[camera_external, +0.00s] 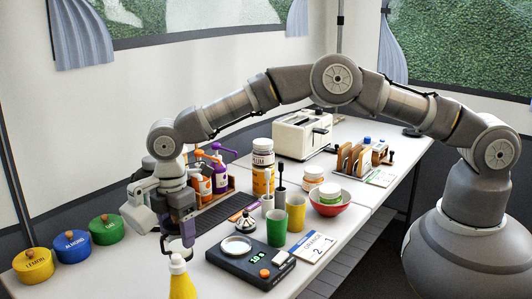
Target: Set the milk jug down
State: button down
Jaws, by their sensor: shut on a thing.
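My gripper (178,228) points down at the left part of the table, with its grey-purple fingers low over the surface. It is shut on a small pale grey rounded thing (175,246), which I take to be the milk jug. The fingers and a yellow bottle in front hide much of the jug. I cannot tell whether its base touches the table.
The yellow bottle (182,284) stands close in front. Yellow, blue and green lidded pots (72,246) line the left. A dark scale (251,264), green cup (296,212) and yellow cup (276,228) stand to the right. A bottle rack (215,195) is behind.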

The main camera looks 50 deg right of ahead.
notch_tip(320, 180, down, 7)
jog(key=shift+f+b, duration=0.1)
jog(key=shift+b, duration=1)
jog(key=shift+f, duration=0.15)
jog(key=shift+c, duration=0.8)
grip_release()
